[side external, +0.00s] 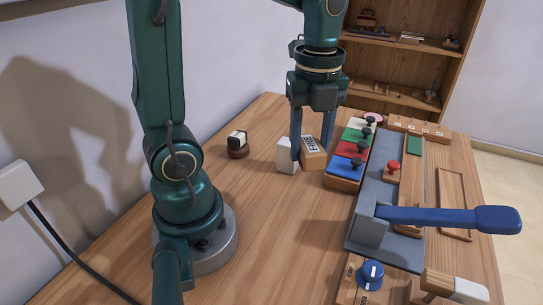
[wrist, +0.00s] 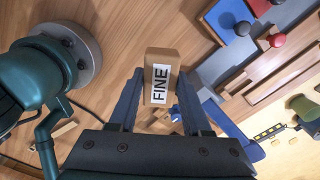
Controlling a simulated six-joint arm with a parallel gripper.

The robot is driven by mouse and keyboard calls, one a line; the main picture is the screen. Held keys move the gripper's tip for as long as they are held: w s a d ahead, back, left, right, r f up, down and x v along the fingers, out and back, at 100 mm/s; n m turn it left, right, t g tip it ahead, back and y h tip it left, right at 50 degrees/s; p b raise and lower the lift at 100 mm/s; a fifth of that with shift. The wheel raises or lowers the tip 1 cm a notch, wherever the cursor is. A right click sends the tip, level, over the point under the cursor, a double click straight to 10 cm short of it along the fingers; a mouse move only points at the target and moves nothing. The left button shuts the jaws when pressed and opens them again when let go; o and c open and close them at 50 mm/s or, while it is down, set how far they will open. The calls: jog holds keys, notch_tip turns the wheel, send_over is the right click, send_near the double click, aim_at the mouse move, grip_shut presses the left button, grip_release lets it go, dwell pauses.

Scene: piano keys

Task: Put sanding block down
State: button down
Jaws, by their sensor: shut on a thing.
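The sanding block (side external: 313,158) is a tan-brown block with a white label reading FINE. My gripper (side external: 311,153) points down and is shut on it, one dark finger on each side. In the wrist view the sanding block (wrist: 162,55) sits between the two fingertips (wrist: 161,78), its label facing the camera. In the side view it is low, close to the wooden table (side external: 265,215). I cannot tell whether its underside touches the table.
A whitish block (side external: 286,156) is just left of the sanding block. A tray of coloured compartments with black knobs (side external: 346,168) stands close on the right. A grey fixture with a blue lever (side external: 445,217) lies beyond it. Bare table lies in front.

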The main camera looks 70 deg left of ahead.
jog(key=w+r+n, duration=0.1)
jog(key=n, duration=0.5)
jog(key=w+r+n, duration=0.1)
jog(key=n, duration=0.6)
jog(key=w+r+n, duration=0.1)
jog(key=n, duration=0.5)
jog(key=shift+w+r+n, duration=0.25)
jog(key=shift+w+n, duration=0.15)
jog(key=m, duration=0.9)
send_over(303, 279)
notch_tip(303, 279, down, 13)
jog(key=shift+r, duration=0.1)
jog(key=shift+f, duration=1.95)
